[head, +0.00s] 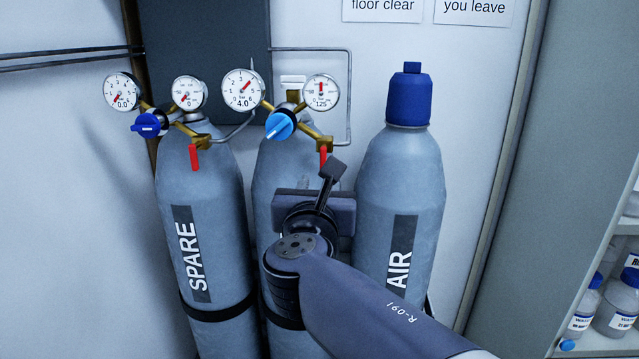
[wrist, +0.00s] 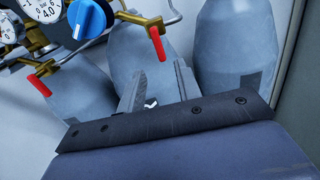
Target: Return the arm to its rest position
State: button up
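My gripper shows in the wrist view (wrist: 160,70) with its two grey fingers apart and nothing visible between them. The fingers point at the grey middle cylinder (wrist: 138,45). I cannot tell whether they touch it. In the head view my arm reaches up from the lower right and covers much of the middle cylinder (head: 270,165). The fingers are mostly hidden there behind my wrist. The middle regulator has a light blue knob (head: 280,125), two gauges reading 4.0 and 125, and a red lever (head: 323,157) hanging down just above my wrist.
The SPARE cylinder (head: 215,265) stands left, with a dark blue knob (head: 148,125) and a red lever (head: 195,157). The AIR cylinder (head: 405,180), capped in blue (head: 411,98), stands close right of my wrist. A shelf with bottles (head: 617,305) is far right.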

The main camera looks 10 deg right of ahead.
aim_at(324, 161)
jog(key=x, duration=1.1)
jog(key=shift+p, duration=0.4)
jog(key=shift+s+d+n+p, duration=0.15)
jog(key=shift+n+p, duration=0.15)
jog(key=shift+n, duration=0.4)
jog(key=shift+f, duration=0.1)
